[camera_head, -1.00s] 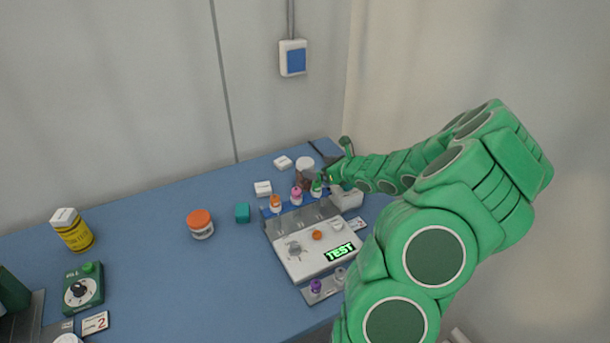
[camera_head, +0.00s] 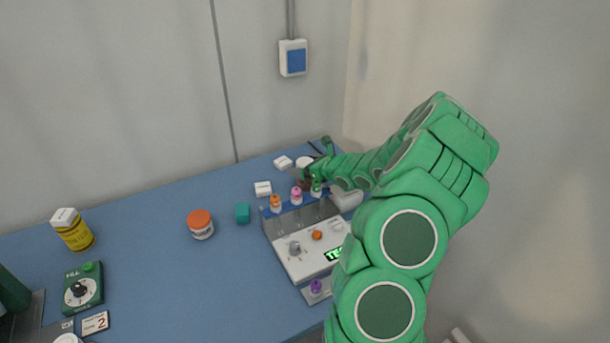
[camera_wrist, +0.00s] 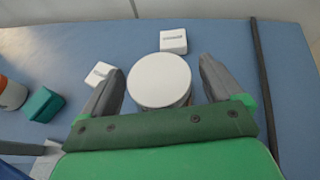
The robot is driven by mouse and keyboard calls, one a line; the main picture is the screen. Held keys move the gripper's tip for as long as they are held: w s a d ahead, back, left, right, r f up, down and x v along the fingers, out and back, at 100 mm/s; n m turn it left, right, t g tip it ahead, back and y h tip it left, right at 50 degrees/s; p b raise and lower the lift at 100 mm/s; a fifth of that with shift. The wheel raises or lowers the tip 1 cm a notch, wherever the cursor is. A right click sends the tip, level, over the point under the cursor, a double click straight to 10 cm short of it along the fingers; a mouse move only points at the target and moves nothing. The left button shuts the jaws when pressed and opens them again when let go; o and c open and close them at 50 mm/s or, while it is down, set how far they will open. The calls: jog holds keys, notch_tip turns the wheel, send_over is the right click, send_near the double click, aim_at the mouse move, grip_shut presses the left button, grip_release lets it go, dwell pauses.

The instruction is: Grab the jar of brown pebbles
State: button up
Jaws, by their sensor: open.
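The jar of brown pebbles (camera_head: 304,185) stands at the back right of the blue table, behind the grey-white device. Its white lid and some brown contents show in the head view, partly covered by my gripper (camera_head: 312,174). In the wrist view the round white lid (camera_wrist: 159,80) lies between the two grey fingers of my gripper (camera_wrist: 161,74), one on each side. The gripper is open, and small gaps show between the lid and the fingers. The lower part of the jar is hidden.
The device (camera_head: 308,252) holds orange, pink and green-capped vials along its back rail, close in front of the jar. White boxes (camera_head: 263,188) (camera_head: 283,162) stand near the jar. A teal block (camera_head: 242,212) and an orange-lidded jar (camera_head: 200,224) are further left. A dark bar (camera_wrist: 266,95) lies to the right.

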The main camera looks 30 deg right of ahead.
jog(key=c, duration=1.4)
jog(key=shift+r, duration=0.15)
